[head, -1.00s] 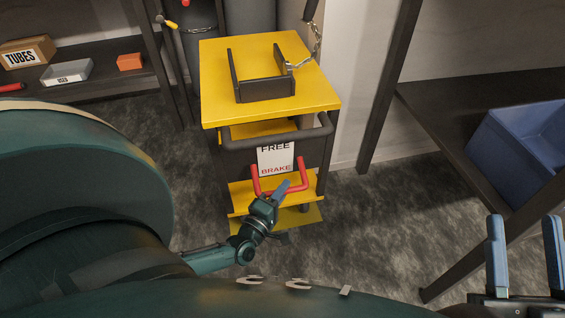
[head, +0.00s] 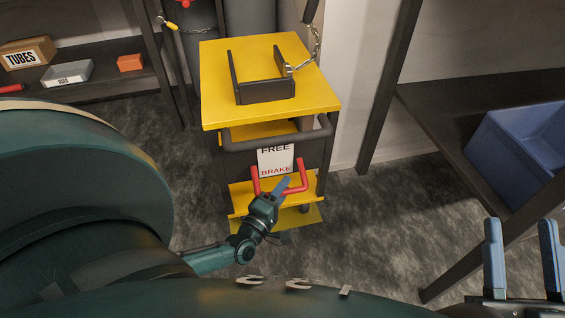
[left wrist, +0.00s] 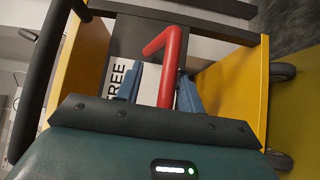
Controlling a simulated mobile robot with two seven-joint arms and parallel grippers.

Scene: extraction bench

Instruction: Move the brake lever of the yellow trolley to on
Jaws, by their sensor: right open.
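The yellow trolley (head: 270,110) stands in the middle of the head view. Its brake lever (head: 303,176) is a red U-shaped bar low on the front, beside the lower, BRAKE end of a white FREE/BRAKE sign (head: 275,160). My left gripper (head: 285,184) is at the lever and hides part of its crossbar. In the left wrist view, the red lever (left wrist: 168,62) runs between the two blue fingers (left wrist: 160,88), which stand apart with a gap on the left side. Contact with the right-hand finger is unclear. My right gripper (head: 520,226) is open and empty at lower right.
A dark push handle (head: 275,141) crosses the trolley front above the lever. A shelf with a TUBES box (head: 27,53) is at left. A blue bin (head: 520,145) sits on a dark rack at right. Gas cylinders and a chain are behind. Bare floor lies right of the trolley.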

